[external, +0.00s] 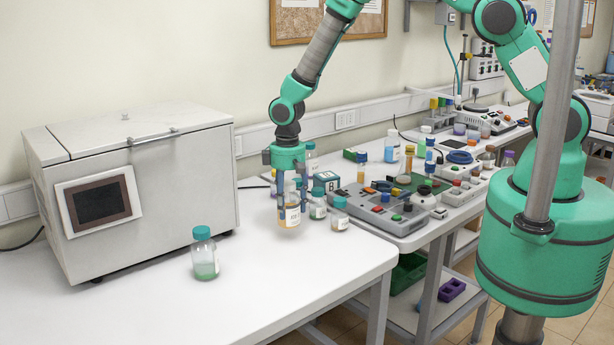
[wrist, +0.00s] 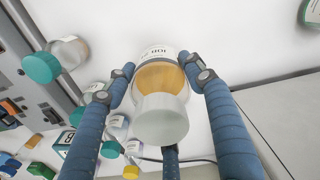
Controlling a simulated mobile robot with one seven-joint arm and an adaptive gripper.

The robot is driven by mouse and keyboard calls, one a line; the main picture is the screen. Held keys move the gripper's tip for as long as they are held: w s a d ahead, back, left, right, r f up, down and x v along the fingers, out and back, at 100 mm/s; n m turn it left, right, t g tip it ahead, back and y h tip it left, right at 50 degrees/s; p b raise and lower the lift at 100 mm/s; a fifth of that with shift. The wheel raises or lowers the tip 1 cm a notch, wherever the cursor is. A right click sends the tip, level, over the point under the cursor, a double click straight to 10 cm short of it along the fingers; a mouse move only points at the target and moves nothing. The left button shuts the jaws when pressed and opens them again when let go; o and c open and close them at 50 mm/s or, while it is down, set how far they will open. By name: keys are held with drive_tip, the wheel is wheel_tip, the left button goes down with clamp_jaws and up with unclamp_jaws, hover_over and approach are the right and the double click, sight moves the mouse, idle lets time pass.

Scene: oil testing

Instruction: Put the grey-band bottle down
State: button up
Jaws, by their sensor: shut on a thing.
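The grey-band bottle (external: 292,216) has amber contents, a white label and a pale grey cap. My gripper (external: 289,200) points down over the white table and is shut on this bottle. In the wrist view the bottle (wrist: 161,84) sits upright between the blue fingers of my gripper (wrist: 158,68), its cap toward the camera. The bottle's base is low over the table, left of the small bottles; I cannot tell whether it touches. Fingers hide part of its sides in the external view.
A teal-capped bottle with green liquid (external: 204,255) stands alone at front left. A large grey box (external: 150,180) stands behind it. Small bottles (external: 340,215) stand close on the right, before a control panel (external: 390,210). The front middle of the table (external: 290,280) is clear.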

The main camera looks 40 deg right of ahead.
sight(288, 183)
drive_tip(key=shift+f, duration=0.1)
drive_tip(key=shift+f+p, duration=0.35)
drive_tip(key=shift+f, duration=1.25)
drive_tip(key=shift+f, duration=0.2)
drive_tip(key=o, duration=1.5)
drive_tip(key=shift+o, duration=0.2)
drive_tip(key=shift+r, duration=0.2)
drive_tip(key=shift+r+b, duration=0.8)
drive_tip(key=shift+r, duration=5.2)
